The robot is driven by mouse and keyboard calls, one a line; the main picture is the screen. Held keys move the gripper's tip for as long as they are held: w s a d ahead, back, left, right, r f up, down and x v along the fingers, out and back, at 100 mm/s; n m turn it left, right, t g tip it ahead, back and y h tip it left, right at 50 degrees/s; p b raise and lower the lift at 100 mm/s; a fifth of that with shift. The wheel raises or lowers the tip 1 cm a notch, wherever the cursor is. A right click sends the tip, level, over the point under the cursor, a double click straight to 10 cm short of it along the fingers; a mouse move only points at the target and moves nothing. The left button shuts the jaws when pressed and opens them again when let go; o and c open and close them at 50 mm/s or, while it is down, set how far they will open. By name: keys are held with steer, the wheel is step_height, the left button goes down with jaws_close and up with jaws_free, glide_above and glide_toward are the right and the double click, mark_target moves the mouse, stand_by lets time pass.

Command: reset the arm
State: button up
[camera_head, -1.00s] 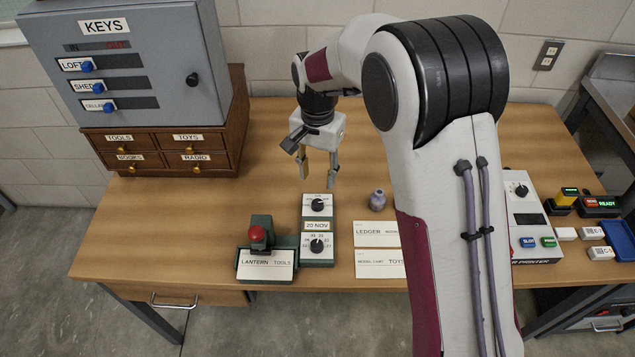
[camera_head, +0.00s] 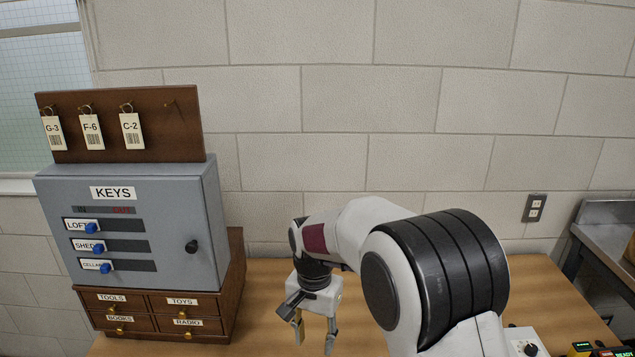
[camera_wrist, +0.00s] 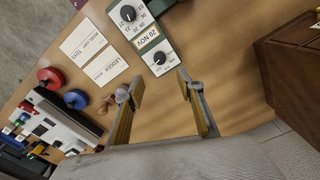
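My gripper (camera_head: 314,335) hangs fingers down over the wooden table (camera_head: 268,290), to the right of the key cabinet. Its two fingers are spread apart with nothing between them. In the wrist view my gripper (camera_wrist: 160,112) also shows open, with bare table between the fingers. My arm reaches in from the lower right in the head view. The fingertips are clear of the date stamp block (camera_wrist: 143,27) marked "20 NOV".
The grey KEYS cabinet (camera_head: 170,235) stands on a wooden drawer unit (camera_head: 235,290) at left. Several tags hang on the board (camera_head: 185,135) above. Two cards (camera_wrist: 84,38) lie on the table. A printer (camera_wrist: 62,120) and red (camera_wrist: 50,77) and blue (camera_wrist: 75,99) round items show in the wrist view.

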steer(key=s+d+r+n+t, duration=0.1)
steer(key=s+d+r+t, duration=0.1)
steer(key=s+d+r, duration=0.3)
steer(key=s+d+r+n+t, duration=0.1)
steer(key=s+d+r, duration=0.5)
steer(key=s, duration=0.8)
steer(key=s+d+r+n+t, duration=0.2)
steer(key=s+d+r, duration=0.4)
steer(key=s, duration=0.4)
steer(key=shift+d+n+t, duration=0.3)
steer(key=shift+d, duration=0.15)
